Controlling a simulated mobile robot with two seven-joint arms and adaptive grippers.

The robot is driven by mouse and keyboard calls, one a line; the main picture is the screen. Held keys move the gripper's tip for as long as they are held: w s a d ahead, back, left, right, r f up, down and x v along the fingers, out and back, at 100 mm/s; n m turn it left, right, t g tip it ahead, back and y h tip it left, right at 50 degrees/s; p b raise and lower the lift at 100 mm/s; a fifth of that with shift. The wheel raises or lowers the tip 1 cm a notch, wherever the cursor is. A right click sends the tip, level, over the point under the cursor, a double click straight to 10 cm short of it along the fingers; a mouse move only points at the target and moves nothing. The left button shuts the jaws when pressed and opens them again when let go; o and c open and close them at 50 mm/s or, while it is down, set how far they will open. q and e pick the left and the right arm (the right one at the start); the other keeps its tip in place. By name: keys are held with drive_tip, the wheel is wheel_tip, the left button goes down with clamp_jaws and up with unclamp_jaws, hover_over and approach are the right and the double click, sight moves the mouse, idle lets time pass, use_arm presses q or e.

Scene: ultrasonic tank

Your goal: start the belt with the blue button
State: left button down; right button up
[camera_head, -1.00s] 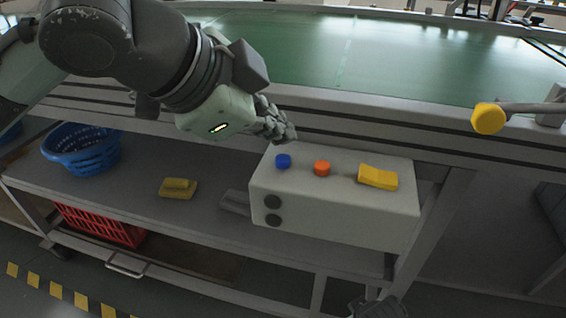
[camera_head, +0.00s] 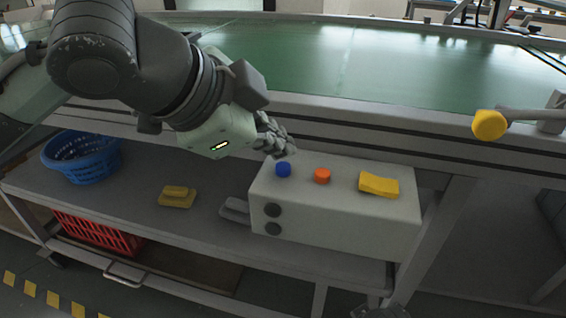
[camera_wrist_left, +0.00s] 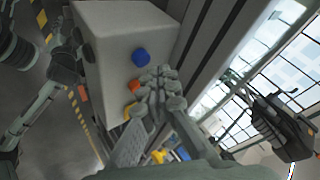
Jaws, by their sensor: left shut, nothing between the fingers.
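The blue button (camera_head: 283,169) stands on the top left of a pale control box (camera_head: 335,215), also seen in the left wrist view (camera_wrist_left: 140,56). An orange button (camera_head: 322,176) is to its right. My left gripper (camera_head: 288,150) is shut and empty, its fingertips just behind and above the blue button. In the left wrist view the shut fingers (camera_wrist_left: 160,78) end beside the blue button, with a small gap in the picture; I cannot tell if they touch. Part of what looks like my right gripper (camera_head: 376,309) shows at the bottom edge, mostly cut off.
The green belt (camera_head: 400,62) runs behind the box, with a metal rail between. A yellow knob on an arm (camera_head: 489,125) juts out at right. A yellow piece (camera_head: 379,184) lies on the box. A blue basket (camera_head: 82,157) and yellow block (camera_head: 177,197) are on the shelf.

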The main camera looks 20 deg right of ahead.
idle(0.7)
use_arm(q)
drive_tip(key=shift+f, duration=0.45)
